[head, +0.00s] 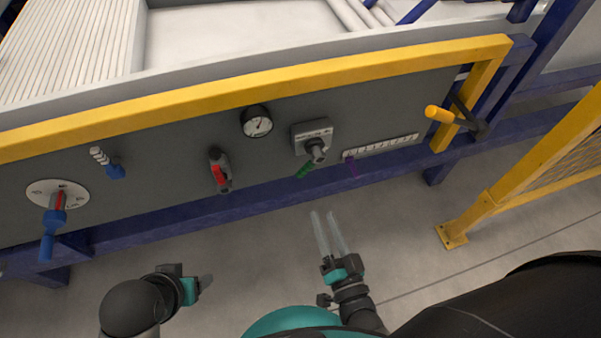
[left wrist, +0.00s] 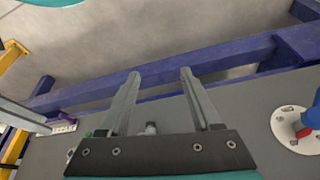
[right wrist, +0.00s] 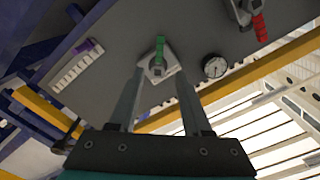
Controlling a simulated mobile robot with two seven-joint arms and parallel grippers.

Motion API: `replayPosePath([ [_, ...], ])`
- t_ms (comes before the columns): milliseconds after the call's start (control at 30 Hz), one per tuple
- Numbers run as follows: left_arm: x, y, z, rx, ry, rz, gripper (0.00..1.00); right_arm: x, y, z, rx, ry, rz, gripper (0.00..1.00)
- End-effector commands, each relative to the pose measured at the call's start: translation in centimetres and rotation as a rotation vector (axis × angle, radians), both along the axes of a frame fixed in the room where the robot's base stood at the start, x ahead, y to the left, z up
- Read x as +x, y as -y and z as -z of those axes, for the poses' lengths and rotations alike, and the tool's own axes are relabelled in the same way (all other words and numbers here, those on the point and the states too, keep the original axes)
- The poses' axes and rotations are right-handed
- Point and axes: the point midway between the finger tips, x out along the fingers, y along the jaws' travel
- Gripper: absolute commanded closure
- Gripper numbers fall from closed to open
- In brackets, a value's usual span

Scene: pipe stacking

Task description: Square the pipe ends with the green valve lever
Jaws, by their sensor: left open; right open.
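The green valve lever (head: 305,170) hangs down and left from a grey valve body (head: 313,135) on the dark grey panel. It also shows in the right wrist view (right wrist: 160,48), beyond and between the fingers. My right gripper (head: 326,215) is open and empty, below the lever and apart from it. My left gripper (head: 206,281) is at the lower left, away from the panel's controls; its fingers show open and empty in the left wrist view (left wrist: 160,75). Pipes (head: 68,50) lie side by side in the rack at the upper left.
The panel also carries a blue-handled valve (head: 53,215), a small blue lever (head: 115,171), a red-handled control (head: 220,170), a gauge (head: 257,122) and a purple slider (head: 351,166). A yellow crank handle (head: 438,114) sticks out at right. A yellow rail runs above; open floor lies below.

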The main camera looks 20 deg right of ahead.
Motion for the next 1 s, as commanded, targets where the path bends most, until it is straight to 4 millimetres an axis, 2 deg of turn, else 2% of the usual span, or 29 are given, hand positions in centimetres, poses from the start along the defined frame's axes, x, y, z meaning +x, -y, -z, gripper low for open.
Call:
replayPosePath([
  [267,0.0,0.0,-2.3,-0.004,0.038,-0.001,0.35,4.5,-0.2,0.1,-0.002,0.004,-0.001,0.51],
  [400,0.0,0.2,-3.7,-0.015,0.08,0.005,0.35,7.5,-0.3,0.1,-0.002,0.004,0.0,0.51],
  [1000,3.9,4.5,-2.7,-0.148,0.382,0.066,0.35,12.5,-0.5,0.1,-0.002,-0.001,-0.001,0.51],
])
